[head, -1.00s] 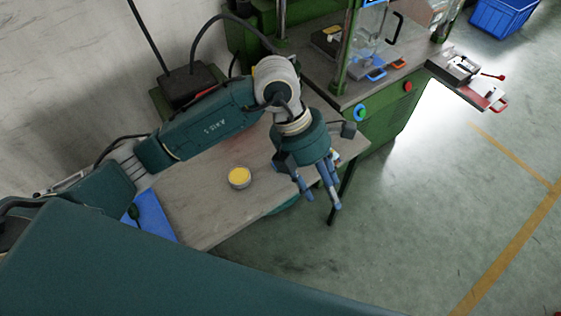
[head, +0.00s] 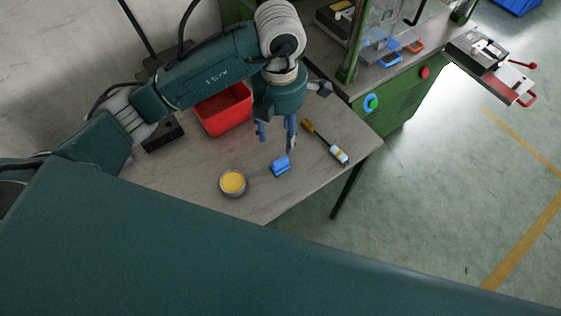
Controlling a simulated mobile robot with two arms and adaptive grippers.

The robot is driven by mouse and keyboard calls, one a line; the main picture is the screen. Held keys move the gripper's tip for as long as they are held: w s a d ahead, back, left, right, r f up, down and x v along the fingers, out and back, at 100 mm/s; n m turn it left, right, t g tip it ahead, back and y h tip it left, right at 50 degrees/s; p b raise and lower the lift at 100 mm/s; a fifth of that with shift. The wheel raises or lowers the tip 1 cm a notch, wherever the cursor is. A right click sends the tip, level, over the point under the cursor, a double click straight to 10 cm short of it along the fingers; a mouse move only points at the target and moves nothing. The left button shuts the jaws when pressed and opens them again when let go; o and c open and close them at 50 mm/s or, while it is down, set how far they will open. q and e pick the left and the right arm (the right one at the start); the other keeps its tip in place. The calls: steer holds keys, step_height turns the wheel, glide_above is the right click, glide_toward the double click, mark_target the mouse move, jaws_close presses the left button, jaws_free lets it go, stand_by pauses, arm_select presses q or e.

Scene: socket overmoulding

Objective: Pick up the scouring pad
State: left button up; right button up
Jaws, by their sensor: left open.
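A small blue block (head: 281,167), which looks like the scouring pad, lies on the worktable (head: 190,170) near its front edge. My left gripper (head: 277,144) points down just behind it in the head view, with its fingers apart and nothing between them. The fingertips look close to the pad, but I cannot tell their height above it. My right gripper is not in view.
A round tin with yellow contents (head: 232,183) stands left of the pad. A brush-like tool with a yellow handle (head: 326,143) lies to the right. A red bin (head: 224,110) stands behind. The green machine (head: 395,100) adjoins the table's right end.

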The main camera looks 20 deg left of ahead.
arm_select(q)
steer(key=b, duration=0.3)
glide_above(280, 161)
step_height(280, 161, down, 4)
steer(key=f, duration=0.2)
steer(key=shift+s+f, duration=0.3)
step_height(280, 161, down, 3)
steer(key=shift+f, duration=0.2)
steer(key=shift+w+f+p, duration=0.15)
steer(key=shift+f+p, duration=0.35)
steer(key=shift+p, duration=0.05)
steer(key=f, duration=0.2)
steer(key=f+p, duration=0.1)
steer(key=shift+w+f+p, duration=0.2)
steer(key=shift+f+p, duration=0.1)
steer(key=shift+f, duration=0.55)
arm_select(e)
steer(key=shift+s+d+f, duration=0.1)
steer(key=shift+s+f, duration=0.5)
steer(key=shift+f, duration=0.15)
arm_select(q)
jaws_close()
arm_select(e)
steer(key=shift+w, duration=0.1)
